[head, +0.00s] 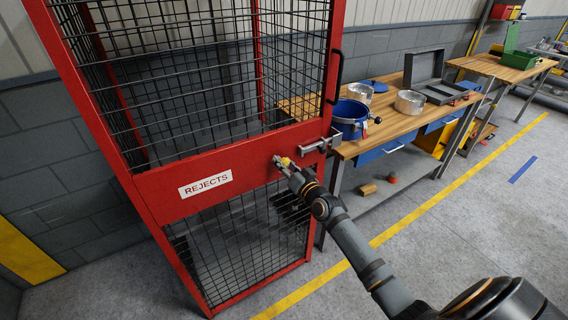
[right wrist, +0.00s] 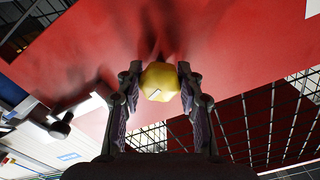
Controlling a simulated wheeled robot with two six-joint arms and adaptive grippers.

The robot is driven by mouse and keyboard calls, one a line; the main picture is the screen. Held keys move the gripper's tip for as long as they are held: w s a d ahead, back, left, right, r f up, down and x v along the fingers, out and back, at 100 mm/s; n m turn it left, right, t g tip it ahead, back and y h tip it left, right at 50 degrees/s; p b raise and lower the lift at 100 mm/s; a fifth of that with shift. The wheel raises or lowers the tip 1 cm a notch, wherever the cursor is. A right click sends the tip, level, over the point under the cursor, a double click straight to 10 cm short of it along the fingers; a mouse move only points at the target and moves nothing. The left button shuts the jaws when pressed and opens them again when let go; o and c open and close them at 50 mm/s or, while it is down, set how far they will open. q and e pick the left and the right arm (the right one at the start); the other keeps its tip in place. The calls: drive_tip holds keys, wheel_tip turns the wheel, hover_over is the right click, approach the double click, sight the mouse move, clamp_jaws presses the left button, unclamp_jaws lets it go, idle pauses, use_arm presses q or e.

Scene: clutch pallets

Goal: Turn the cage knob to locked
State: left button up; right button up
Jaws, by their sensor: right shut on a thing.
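The cage knob (head: 286,160) is a small yellow knob on the red middle band of the cage (head: 235,163) marked REJECTS. In the right wrist view the knob (right wrist: 160,80) is faceted and has a small pale mark on its face. My right gripper (head: 281,163) is shut on the knob; in the right wrist view its two fingers (right wrist: 160,86) press it from left and right. The knob's base is hidden behind it. I cannot tell from its mark which setting it points to. My left gripper is not in view.
A silver bolt latch (head: 321,143) sits on the cage's right edge, below a black handle (head: 338,75). A wooden workbench (head: 390,122) with a blue pot (head: 350,118), metal tins and a grey case (head: 437,80) stands right of the cage. The floor in front is clear.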

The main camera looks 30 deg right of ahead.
drive_tip(key=shift+m, duration=2.2)
drive_tip(key=o, duration=1.2)
wheel_tip(320, 180, up, 10)
drive_tip(key=shift+a+f, duration=0.1)
drive_tip(key=shift+p, duration=0.3)
